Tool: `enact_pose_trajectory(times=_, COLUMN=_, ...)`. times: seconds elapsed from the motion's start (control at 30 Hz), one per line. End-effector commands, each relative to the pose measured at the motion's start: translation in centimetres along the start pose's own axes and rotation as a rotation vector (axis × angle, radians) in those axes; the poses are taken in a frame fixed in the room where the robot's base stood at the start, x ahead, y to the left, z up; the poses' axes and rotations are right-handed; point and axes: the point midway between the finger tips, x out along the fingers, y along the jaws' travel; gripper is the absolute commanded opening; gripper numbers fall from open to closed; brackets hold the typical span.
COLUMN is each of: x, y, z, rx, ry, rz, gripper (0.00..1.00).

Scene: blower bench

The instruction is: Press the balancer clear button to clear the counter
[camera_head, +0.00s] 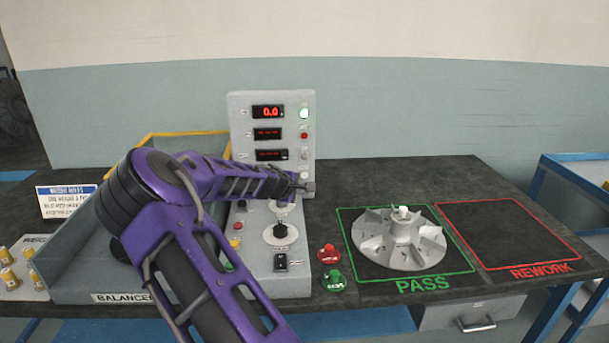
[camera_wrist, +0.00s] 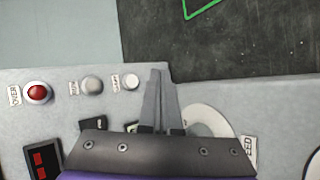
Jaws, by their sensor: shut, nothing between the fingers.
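The balancer's grey control panel (camera_head: 240,112) stands upright with three red displays; the top one (camera_head: 268,111) reads 0.0. Down its right side are a lit button (camera_head: 304,113), a red button (camera_head: 304,135), a grey button and a white button (camera_head: 304,174). In the wrist view, the red button (camera_wrist: 37,92), grey button (camera_wrist: 92,84) and white button (camera_wrist: 132,81) sit in a row. The white button's label is too small to read surely. My gripper (camera_head: 309,187) is shut and empty, just below the white button. Its fingertips (camera_wrist: 160,76) show beside that button; contact cannot be told.
The lower console has a black knob (camera_head: 280,231) and a switch (camera_head: 281,262). Red (camera_head: 328,253) and green (camera_head: 334,281) buttons stand on the bench to its right. A finned impeller (camera_head: 400,240) sits in the PASS square; the REWORK square (camera_head: 508,232) is empty.

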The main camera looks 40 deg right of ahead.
Motion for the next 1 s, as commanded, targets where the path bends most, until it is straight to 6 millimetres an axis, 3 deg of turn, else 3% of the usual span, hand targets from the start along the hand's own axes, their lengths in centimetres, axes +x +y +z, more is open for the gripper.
enact_pose_trajectory(times=0.4, x=3.5, y=2.6, z=-2.5, rx=0.000, ry=0.000, rz=0.000, gripper=0.00)
enact_pose_trajectory(times=1.0, x=3.8, y=2.8, z=-2.8, rx=0.000, ry=0.000, rz=0.000, gripper=0.00)
